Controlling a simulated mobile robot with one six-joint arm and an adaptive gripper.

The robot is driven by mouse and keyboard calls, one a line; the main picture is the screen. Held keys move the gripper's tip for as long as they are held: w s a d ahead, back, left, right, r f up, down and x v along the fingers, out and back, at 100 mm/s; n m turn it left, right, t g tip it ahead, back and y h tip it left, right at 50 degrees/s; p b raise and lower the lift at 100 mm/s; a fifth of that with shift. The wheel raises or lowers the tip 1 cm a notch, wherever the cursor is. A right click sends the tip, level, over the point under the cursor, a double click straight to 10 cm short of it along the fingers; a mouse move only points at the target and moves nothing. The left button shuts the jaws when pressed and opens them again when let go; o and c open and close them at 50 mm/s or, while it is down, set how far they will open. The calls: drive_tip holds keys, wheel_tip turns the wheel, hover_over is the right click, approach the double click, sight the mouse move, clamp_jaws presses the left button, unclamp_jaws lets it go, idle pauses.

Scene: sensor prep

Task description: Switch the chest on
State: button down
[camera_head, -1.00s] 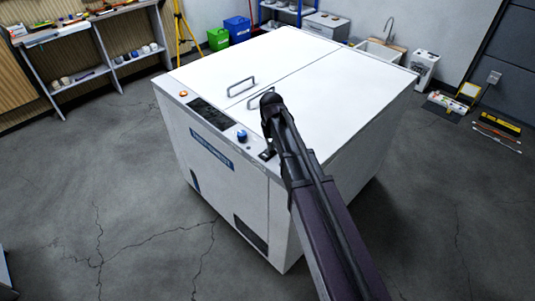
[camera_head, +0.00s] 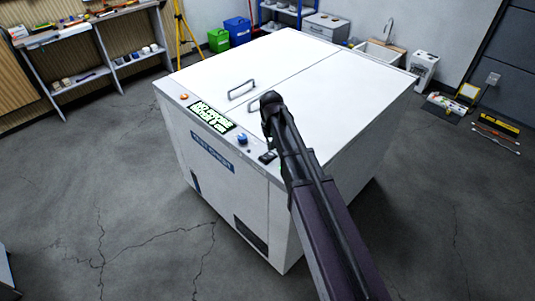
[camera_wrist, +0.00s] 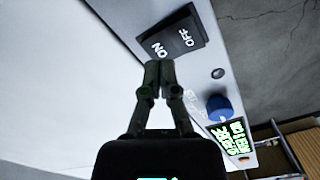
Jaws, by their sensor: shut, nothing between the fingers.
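The white chest (camera_head: 300,75) stands in the middle of the head view with its lid closed. Its display (camera_head: 212,116) on the front panel is lit with green text, which also shows in the wrist view (camera_wrist: 232,140). The black rocker switch (camera_wrist: 172,42), marked ON and OFF, is on the same panel; in the head view (camera_head: 267,157) it is small, beside my arm. My gripper (camera_wrist: 160,66) is shut and empty, its fingertips close to the ON end of the switch. I cannot tell whether they touch it.
A blue knob (camera_head: 242,137) and an orange button (camera_head: 184,96) are on the panel. Two lid handles (camera_head: 241,88) stand up from the top. Shelves (camera_head: 90,65) are at the back left, a sink (camera_head: 380,52) behind. The floor around the chest is clear.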

sight(271, 154)
drive_tip(key=shift+r+p, duration=2.1)
drive_tip(key=shift+r, duration=0.2)
drive_tip(key=shift+d, duration=0.1)
drive_tip(key=s+d+m, duration=0.3)
drive_tip(key=s+d, duration=1.2)
drive_tip(key=s, duration=0.3)
drive_tip(key=c, duration=1.4)
unclamp_jaws()
